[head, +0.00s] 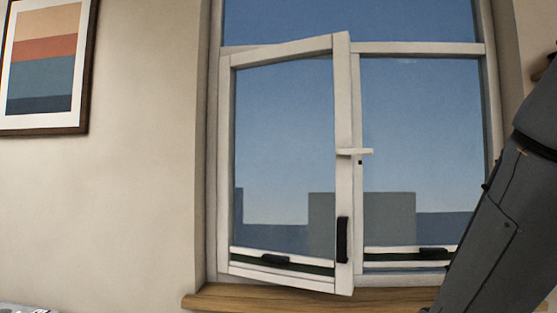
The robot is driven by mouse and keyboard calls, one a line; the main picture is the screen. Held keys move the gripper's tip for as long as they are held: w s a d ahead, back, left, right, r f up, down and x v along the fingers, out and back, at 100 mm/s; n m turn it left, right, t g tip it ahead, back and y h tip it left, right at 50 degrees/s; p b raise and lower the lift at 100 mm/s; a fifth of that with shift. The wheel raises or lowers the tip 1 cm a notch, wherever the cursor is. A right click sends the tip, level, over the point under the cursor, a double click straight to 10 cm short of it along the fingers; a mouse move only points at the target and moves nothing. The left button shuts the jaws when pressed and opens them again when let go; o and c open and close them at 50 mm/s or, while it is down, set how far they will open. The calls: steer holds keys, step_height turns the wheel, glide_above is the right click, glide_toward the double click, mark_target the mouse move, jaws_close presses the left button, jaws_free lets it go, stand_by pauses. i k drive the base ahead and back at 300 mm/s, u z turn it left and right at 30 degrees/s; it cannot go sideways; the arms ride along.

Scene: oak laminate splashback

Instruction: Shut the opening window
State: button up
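The opening window (343,105) is the left white-framed sash in the head view. It is hinged at its left side and stands ajar, its right edge swung out toward me from the frame (420,48). A light-coloured handle (355,151) sticks out sideways from its right stile. A dark vertical fitting (342,240) sits lower on the same stile. My gripper is not in view. Only a dark grey link of my arm shows at the right edge, in front of the right side of the window frame.
A wooden sill (230,296) runs below the window. A framed striped picture (44,62) hangs on the left wall. The right pane (410,130) looks fixed. A partly seen object (25,308) lies at the bottom left corner. The space before the sash is clear.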

mark_target(338, 44)
steer(key=u, duration=2.5)
steer(key=i, duration=1.1)
steer(key=z, duration=2.55)
